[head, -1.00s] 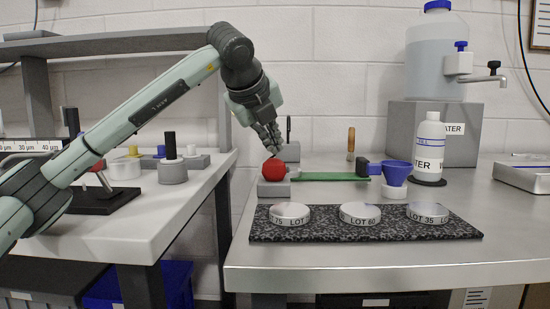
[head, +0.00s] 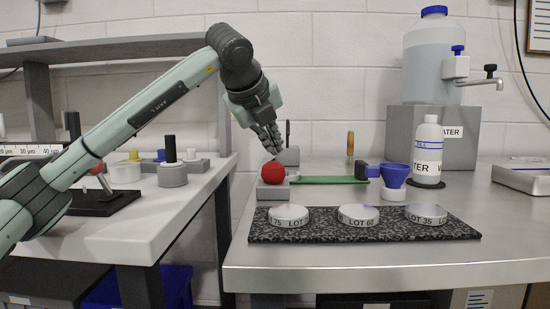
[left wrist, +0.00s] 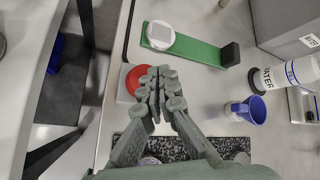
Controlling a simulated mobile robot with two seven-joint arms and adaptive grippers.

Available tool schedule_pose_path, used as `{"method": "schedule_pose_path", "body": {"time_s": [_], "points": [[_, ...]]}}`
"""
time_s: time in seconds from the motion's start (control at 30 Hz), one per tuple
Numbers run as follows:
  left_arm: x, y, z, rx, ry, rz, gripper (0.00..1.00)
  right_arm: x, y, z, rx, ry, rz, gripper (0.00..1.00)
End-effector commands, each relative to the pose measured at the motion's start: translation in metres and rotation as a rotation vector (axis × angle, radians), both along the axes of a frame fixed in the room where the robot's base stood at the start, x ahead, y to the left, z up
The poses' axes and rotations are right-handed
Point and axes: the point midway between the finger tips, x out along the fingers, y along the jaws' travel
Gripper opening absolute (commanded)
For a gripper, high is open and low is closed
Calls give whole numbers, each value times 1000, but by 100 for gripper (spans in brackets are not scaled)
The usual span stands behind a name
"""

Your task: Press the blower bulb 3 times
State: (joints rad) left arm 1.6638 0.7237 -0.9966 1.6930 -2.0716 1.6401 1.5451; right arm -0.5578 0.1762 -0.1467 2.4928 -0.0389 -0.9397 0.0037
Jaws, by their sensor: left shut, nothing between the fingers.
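The red round blower bulb (head: 273,173) sits on a small grey block (head: 273,189) near the left edge of the metal bench. It also shows in the left wrist view (left wrist: 135,80), partly hidden behind the fingers. My left gripper (head: 273,151) is just above the bulb, pointing down, with its fingers shut and empty. A small gap seems to show between fingertips and bulb in the head view. In the left wrist view the left gripper's fingertips (left wrist: 158,76) overlap the bulb's right side. My right gripper is not in view.
A green strip (head: 330,180) lies right of the bulb, with a blue funnel (head: 396,175) and a water bottle (head: 428,155) beyond. A speckled mat (head: 395,232) with three labelled discs lies in front. A gap separates this bench from the white table (head: 160,215) at left.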

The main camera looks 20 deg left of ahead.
Motion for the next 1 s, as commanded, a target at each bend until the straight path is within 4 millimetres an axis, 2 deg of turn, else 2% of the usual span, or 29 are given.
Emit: {"method": "schedule_pose_path", "body": {"time_s": [0.03, 1.0], "points": [[4, -1, -30, -1, 38, -1, 0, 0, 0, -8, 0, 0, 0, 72], [13, 4, -28, -3, 38, -3, 0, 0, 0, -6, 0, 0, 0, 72]]}}
